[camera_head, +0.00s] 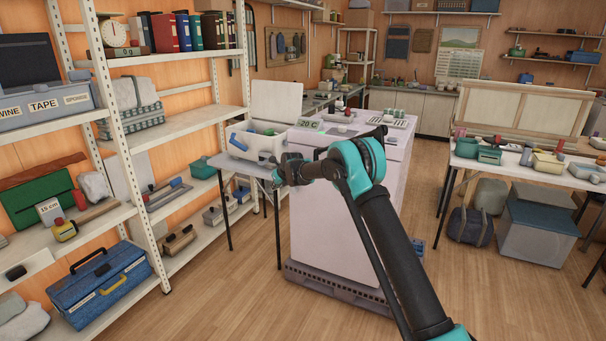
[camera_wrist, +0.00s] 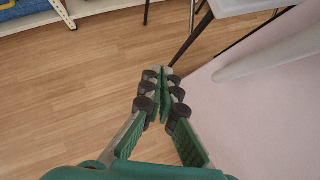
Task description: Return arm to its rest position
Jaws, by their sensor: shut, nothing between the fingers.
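My arm reaches up from the lower right of the head view and bends at a teal elbow. My gripper (camera_head: 283,173) points left, in front of the white cabinet and close to the small grey table. In the wrist view my gripper (camera_wrist: 163,75) is shut, its fingertips together with nothing between them. Wooden floor (camera_wrist: 85,80) lies below the fingers in that view. My arm hides part of the cabinet's front.
The white cabinet (camera_head: 315,230) stands right beside my gripper. The small grey table (camera_head: 233,163) holds an open white crate (camera_head: 240,146). Shelves (camera_head: 185,125) line the left wall, and a cluttered table (camera_head: 520,172) stands at right. The floor at front left is clear.

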